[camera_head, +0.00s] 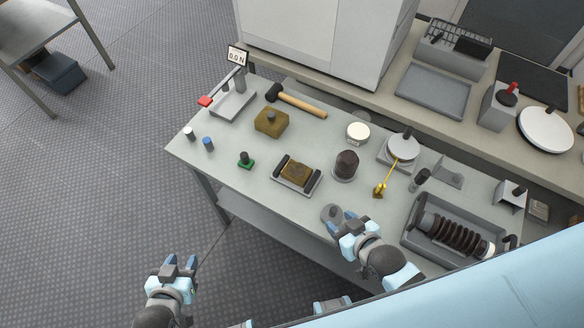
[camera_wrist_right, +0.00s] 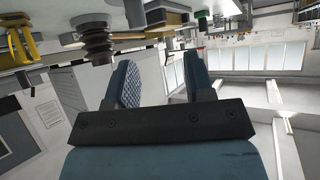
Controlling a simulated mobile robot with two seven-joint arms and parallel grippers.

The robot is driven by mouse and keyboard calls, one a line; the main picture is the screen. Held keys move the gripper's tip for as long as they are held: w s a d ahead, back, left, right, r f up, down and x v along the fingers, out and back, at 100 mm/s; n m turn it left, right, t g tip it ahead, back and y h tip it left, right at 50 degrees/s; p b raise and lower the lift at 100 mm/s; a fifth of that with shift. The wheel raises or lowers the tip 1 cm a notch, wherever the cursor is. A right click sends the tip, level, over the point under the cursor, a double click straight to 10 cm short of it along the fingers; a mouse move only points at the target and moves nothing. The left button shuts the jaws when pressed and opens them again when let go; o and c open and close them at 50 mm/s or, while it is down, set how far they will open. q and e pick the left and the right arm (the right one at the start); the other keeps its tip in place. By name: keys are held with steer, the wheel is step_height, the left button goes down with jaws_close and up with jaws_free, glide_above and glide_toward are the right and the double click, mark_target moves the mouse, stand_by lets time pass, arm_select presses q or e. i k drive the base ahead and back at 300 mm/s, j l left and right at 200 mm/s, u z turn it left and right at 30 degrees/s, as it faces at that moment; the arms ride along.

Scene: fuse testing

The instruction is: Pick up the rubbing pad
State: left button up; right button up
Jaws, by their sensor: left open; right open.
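No thing is marked as the rubbing pad, and I cannot tell for certain which it is. A brown block with a knob on top (camera_head: 271,122) sits at the table's back left and looks like a hand-held pad. A small green piece with a black knob (camera_head: 246,161) stands nearer the front edge. A brown rectangular piece (camera_head: 297,171) lies in a grey tray between two dark rollers. My right gripper (camera_head: 346,218) is open and empty at the front edge; its parted fingers show in the right wrist view (camera_wrist_right: 160,72). My left gripper (camera_head: 180,264) is open and empty, over the floor.
On the table (camera_head: 222,158) are a hammer (camera_head: 300,104), dark cylinder (camera_head: 346,164), yellow tool (camera_head: 386,178) and grey tray with a ribbed insulator (camera_head: 454,230). The table's front left is mostly clear.

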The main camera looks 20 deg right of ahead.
mark_target(245, 162)
steer(key=k+j+z, duration=0.15)
steer(key=z, duration=0.25)
steer(key=k+j+z, duration=0.15)
steer(key=j+z, duration=0.3)
steer(key=l, duration=0.1)
